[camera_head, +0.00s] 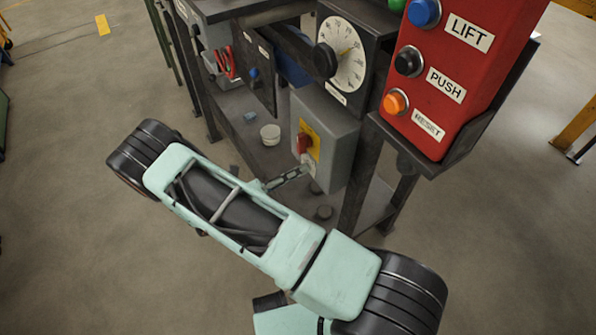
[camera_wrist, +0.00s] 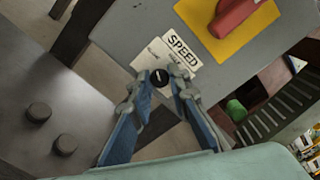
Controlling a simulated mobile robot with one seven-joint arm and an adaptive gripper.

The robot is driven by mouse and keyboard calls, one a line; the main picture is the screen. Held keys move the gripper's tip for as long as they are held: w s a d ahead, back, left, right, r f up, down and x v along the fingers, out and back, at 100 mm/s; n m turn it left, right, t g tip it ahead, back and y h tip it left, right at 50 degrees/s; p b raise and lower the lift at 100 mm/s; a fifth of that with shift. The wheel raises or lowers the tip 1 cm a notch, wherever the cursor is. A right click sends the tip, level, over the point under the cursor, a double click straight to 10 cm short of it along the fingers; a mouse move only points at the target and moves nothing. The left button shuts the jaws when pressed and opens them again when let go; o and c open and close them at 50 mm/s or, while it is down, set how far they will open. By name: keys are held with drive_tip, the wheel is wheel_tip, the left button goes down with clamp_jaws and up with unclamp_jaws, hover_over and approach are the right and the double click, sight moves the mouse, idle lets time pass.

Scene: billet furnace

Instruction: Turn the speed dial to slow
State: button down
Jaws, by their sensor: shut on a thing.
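The speed dial (camera_wrist: 159,77) is a small black knob with a light pointer mark, under a white SPEED label (camera_wrist: 180,50) on a grey box. The smaller print on the label is too blurred to read fully. In the wrist view my gripper (camera_wrist: 160,84) has one finger on each side of the dial and is shut on it. In the head view my gripper (camera_head: 291,176) reaches the lower front of the grey box (camera_head: 336,130); the dial is too small to make out there.
A red switch on a yellow plate (camera_head: 314,150) sits just above the dial. A red panel (camera_head: 470,25) with LIFT, PUSH and RESET buttons stands at right. A round gauge (camera_head: 345,60) is above the box.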

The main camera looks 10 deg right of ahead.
drive_tip(key=c, duration=1.8)
unclamp_jaws()
drive_tip(key=shift+a, duration=0.15)
drive_tip(key=v, duration=1.2)
